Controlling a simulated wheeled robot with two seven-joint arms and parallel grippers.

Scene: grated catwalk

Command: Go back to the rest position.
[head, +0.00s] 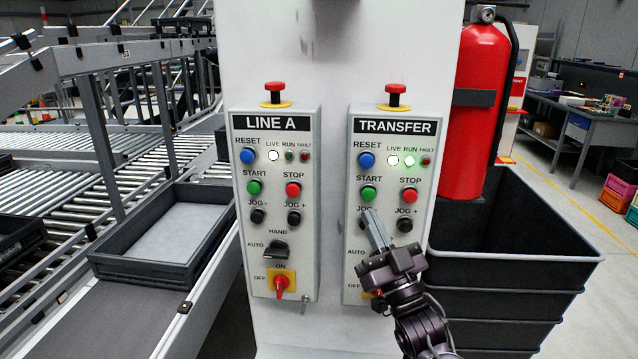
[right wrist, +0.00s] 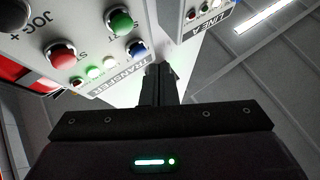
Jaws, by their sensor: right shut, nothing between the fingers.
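My right gripper (head: 375,228) is shut and empty, in front of the TRANSFER panel (head: 424,150). Its fingertips are just below the green START button (head: 368,194) and overlap the JOG - label; I cannot tell whether they touch the panel. In the right wrist view the closed fingers (right wrist: 160,86) point toward the panels. The gripper and arm hide the TRANSFER selector and most of its lower switch. On TRANSFER, the white LIVE lamp (head: 393,160) and green RUN lamp (head: 410,161) are lit. My left gripper is not in view.
The LINE A panel (head: 308,225) is left on the same white column (head: 340,60). A red fire extinguisher (head: 480,110) and stacked dark crates (head: 510,275) stand right, close to my arm. Roller conveyors with a grey tray (head: 140,268) are left. Open floor (head: 590,250) lies far right.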

